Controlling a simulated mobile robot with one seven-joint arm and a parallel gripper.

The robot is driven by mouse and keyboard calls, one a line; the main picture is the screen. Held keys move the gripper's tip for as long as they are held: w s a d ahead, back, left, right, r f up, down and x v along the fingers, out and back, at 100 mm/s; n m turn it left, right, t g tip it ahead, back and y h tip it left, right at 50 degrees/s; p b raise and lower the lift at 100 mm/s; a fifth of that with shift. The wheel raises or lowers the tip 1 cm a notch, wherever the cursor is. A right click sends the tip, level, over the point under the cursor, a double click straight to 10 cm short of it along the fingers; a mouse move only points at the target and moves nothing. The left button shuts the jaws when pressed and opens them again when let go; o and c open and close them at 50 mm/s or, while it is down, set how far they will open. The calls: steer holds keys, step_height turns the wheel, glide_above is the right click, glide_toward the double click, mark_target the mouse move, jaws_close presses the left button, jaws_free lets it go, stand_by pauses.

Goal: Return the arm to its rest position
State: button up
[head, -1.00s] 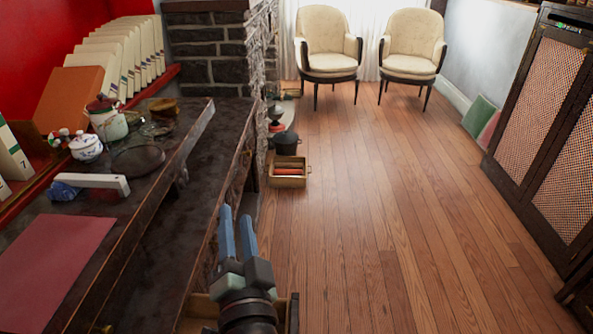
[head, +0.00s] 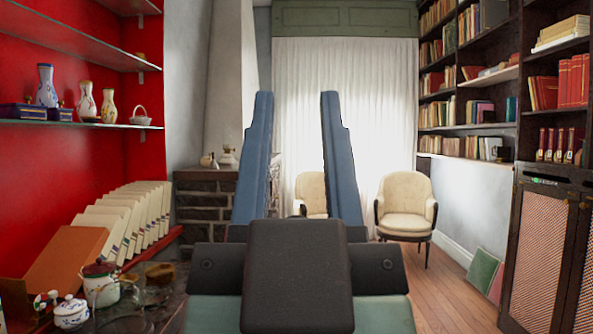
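My gripper (head: 297,97) fills the middle of the head view, close to the camera and pointing up. Its two blue fingers stand well apart with nothing between them. Its dark body and green-grey base cover the lower centre and hide the floor and part of a chair. At the lower left, a white teapot with a red lid (head: 101,287) stands on the dark counter. My gripper is apart from both.
A row of white binders (head: 130,222) and an orange folder (head: 66,262) stand at the left. Glass shelves (head: 75,124) hold several vases. A cream armchair (head: 405,205) stands ahead. A bookcase and dark cabinet (head: 545,245) line the right; wooden floor (head: 445,290) lies open before it.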

step_height(320, 180, up, 18)
steer(key=p, duration=1.7)
steer(key=shift+a+f, duration=0.15)
